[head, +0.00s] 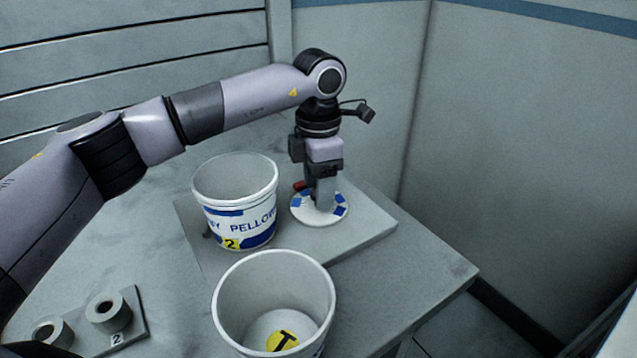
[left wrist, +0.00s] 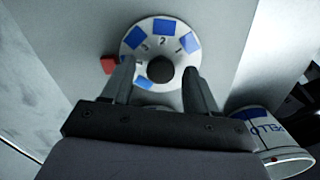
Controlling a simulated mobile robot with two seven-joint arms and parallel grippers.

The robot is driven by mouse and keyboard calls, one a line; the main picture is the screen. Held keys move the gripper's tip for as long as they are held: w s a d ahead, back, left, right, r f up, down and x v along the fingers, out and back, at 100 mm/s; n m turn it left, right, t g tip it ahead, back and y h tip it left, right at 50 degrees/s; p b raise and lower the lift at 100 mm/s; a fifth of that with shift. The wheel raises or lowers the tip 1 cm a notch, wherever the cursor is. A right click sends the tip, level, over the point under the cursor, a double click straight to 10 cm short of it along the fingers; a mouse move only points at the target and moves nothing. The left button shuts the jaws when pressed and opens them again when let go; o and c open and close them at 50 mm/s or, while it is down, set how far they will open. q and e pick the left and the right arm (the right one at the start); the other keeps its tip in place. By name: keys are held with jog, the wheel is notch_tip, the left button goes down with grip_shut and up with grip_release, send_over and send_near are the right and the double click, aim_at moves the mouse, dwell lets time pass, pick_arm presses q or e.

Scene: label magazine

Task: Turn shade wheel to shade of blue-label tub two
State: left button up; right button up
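The shade wheel (head: 320,219) is a white disc with several numbered blue patches, flat on a grey plate. It also shows in the left wrist view (left wrist: 160,34), with a dark round knob (left wrist: 160,68) at its centre. A red marker (left wrist: 108,64) sits at the wheel's left edge. The tub with a blue label and a yellow 2 (head: 237,215) stands upright and open, left of the wheel. My left gripper (left wrist: 160,75) points down over the wheel, fingers apart on either side of the knob, with visible gaps. My right gripper is not in view.
A second white tub (head: 228,298) stands in front, with a yellow disc marked T (head: 283,341) on its inside bottom. A grey block with round holders (head: 108,312) and a 2 tag lies at lower left. Walls close off the back and right.

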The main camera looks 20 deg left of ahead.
pick_arm(q)
jog(key=shift+r, duration=0.1)
notch_tip(320, 180, up, 7)
dwell(0.4)
dwell(0.3)
